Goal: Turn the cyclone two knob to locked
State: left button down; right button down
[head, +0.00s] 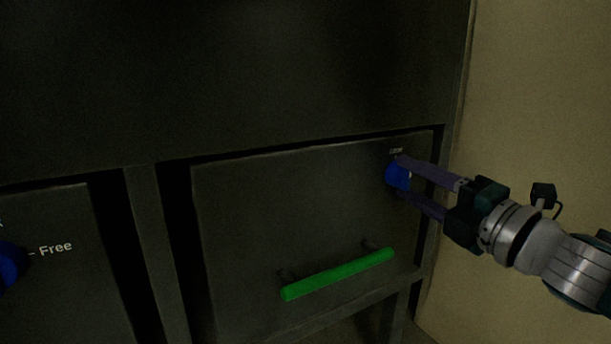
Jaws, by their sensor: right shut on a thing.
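A blue knob (395,176) sits near the upper right corner of a dark panel door (285,215). A small label (395,151) is just above it, too small to read. My right gripper (402,177) reaches in from the right with its two fingers above and below the knob, shut on it. The fingers hide part of the knob, and I cannot tell its setting. A second blue knob (8,264) is cut by the left edge, with the word "Free" to its right. My left gripper is not in view.
A green bar handle (338,274) stands out from the lower part of the panel door, below the knob. Dark frame posts (158,245) divide the panels. A beige wall (545,90) is at the right, close behind my right arm.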

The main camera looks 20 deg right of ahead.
jog(key=c, duration=0.7)
grip_release()
jog(key=shift+f, duration=0.25)
jog(key=o, duration=0.3)
jog(key=shift+r, duration=0.15)
jog(key=shift+o, duration=0.2)
jog(key=shift+s, duration=0.25)
jog(key=s+p, duration=0.3)
jog(key=s, duration=0.6)
jog(key=shift+s+d+f, duration=0.2)
jog(key=shift+d+f, duration=0.15)
jog(key=shift+d, duration=0.05)
